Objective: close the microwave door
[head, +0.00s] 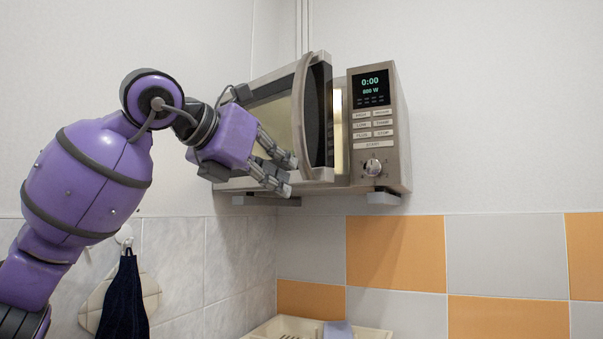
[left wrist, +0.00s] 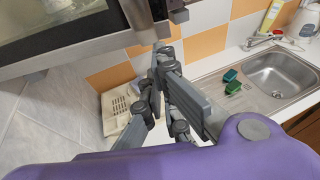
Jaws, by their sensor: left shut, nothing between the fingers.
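The microwave (head: 400,140) is mounted high on the wall, with a lit display and buttons on its right side. Its door (head: 280,103), hinged at the left, stands partly open; a lit gap shows between it and the control panel. The curved handle (head: 301,115) is on the door's free edge. My left gripper (head: 287,175) is shut and empty at the lower front of the door, near the handle's lower end; I cannot tell whether it touches. In the left wrist view, the gripper's fingers (left wrist: 160,72) are below the door's lower edge (left wrist: 75,50). My right gripper is not in view.
A dish rack (head: 290,329) stands below the microwave. In the left wrist view, a sink (left wrist: 275,78) and green sponges (left wrist: 232,80) are at the right. The wall right of the microwave is clear.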

